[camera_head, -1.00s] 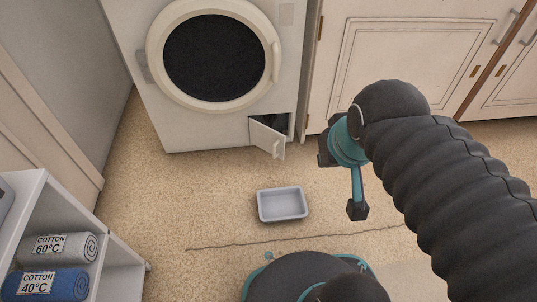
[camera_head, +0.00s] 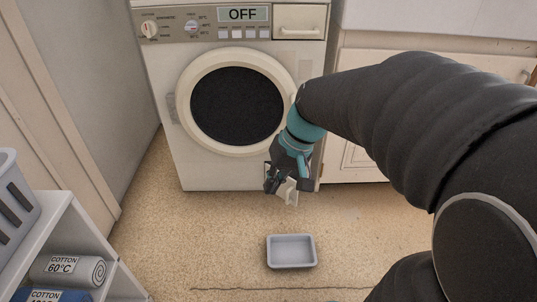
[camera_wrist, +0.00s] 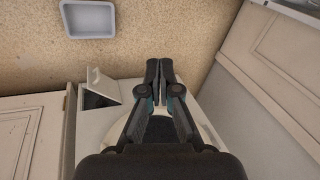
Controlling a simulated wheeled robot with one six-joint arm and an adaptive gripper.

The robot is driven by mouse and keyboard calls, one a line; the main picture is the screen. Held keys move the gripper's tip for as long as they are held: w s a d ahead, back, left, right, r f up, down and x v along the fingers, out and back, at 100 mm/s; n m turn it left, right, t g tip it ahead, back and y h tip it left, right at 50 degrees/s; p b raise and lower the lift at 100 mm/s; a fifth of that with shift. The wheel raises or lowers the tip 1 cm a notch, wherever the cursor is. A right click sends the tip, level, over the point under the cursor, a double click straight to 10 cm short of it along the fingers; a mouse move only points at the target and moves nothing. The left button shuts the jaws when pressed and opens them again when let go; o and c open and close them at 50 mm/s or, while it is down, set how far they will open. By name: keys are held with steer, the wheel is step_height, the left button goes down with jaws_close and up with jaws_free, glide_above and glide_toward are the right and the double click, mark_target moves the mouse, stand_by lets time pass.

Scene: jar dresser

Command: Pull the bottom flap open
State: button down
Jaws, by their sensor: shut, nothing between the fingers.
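The bottom flap (camera_head: 290,195) is a small off-white door at the lower right of the washing machine (camera_head: 190,160). It stands swung open, partly hidden behind my gripper (camera_head: 271,186) in the head view. In the wrist view, which is turned around, the flap (camera_wrist: 95,72) sticks out beside its dark opening (camera_wrist: 98,100). My gripper (camera_wrist: 159,66) is shut and empty, with its fingertips close together. The fingers are to the right of the flap in the wrist view, apart from it, in front of the machine.
A grey tray (camera_head: 291,251) lies on the floor in front of the machine; it also shows in the wrist view (camera_wrist: 88,33). A white shelf (camera_head: 75,225) with rolled towels (camera_head: 75,268) stands at the left. Cupboards (camera_head: 352,165) stand right of the machine. The floor between is clear.

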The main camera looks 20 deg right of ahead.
steer(key=w+d+f+m+t+y, duration=0.1)
steer(key=w+d+f+y, duration=0.35)
steer(key=w+f, duration=0.4)
steer(key=w+d+f+m+y, duration=0.2)
steer(key=w+d+f+y, duration=0.1)
steer(key=w+d+f, duration=0.45)
steer(key=w+d+f+m+t, duration=0.15)
steer(key=d+f+t, duration=0.25)
steer(key=f, duration=0.4)
steer(key=w+d+f+m+t+p, duration=0.1)
steer(key=d+f+m+t, duration=0.15)
steer(key=d+f, duration=0.45)
steer(key=w+d+f+m+t, duration=0.15)
steer(key=f+t, duration=0.35)
steer(key=f, duration=0.5)
steer(key=x, duration=0.8)
steer(key=shift+a+y, duration=0.2)
steer(key=shift+y, duration=0.15)
steer(key=shift+s+r+m, duration=0.1)
steer(key=shift+s+m, duration=0.05)
steer(key=shift+m, duration=0.1)
